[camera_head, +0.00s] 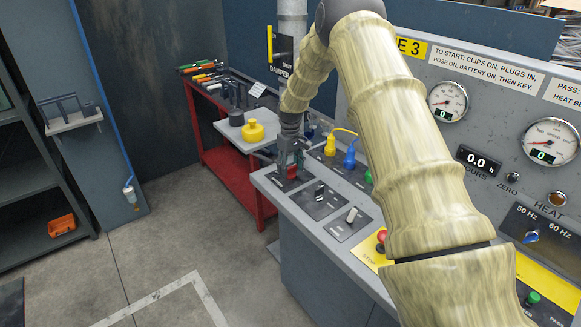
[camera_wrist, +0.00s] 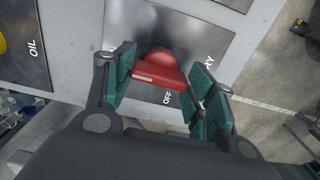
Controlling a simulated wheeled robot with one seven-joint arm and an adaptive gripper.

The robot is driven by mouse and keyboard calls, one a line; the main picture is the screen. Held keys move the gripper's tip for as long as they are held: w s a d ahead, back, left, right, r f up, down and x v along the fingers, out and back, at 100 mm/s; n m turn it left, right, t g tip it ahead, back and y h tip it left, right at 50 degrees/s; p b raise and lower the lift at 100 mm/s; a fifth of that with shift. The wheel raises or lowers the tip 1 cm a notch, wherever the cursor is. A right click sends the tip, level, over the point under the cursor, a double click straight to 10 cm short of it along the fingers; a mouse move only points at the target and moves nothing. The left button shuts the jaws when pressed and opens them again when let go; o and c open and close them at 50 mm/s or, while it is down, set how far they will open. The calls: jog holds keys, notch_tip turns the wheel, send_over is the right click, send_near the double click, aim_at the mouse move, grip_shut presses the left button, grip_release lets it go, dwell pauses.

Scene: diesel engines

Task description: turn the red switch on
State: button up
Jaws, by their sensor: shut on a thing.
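The red switch (camera_wrist: 160,70) is a red handle on a dark plate (camera_wrist: 200,40) on the grey console, seen in the wrist view. The plate carries the word OFF near the handle, and other lettering is partly hidden by my fingers. My gripper (camera_wrist: 158,88) has its green-padded fingers on both sides of the handle and is shut on it. In the head view my gripper (camera_head: 291,160) reaches down to the console's left end, with a little of the red switch (camera_head: 293,170) showing between the fingers.
Two further switch plates (camera_head: 322,200) and a red stop button (camera_head: 382,236) sit along the console nearer me. Coloured plugs (camera_head: 350,158) stand behind. A red tool cart (camera_head: 228,180) and a yellow container (camera_head: 253,131) are beyond.

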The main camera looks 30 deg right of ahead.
jog(key=shift+w+r, duration=0.1)
dwell(0.3)
jog(key=o, duration=1)
notch_tip(320, 180, up, 12)
jog(key=shift+f, duration=0.1)
dwell(0.4)
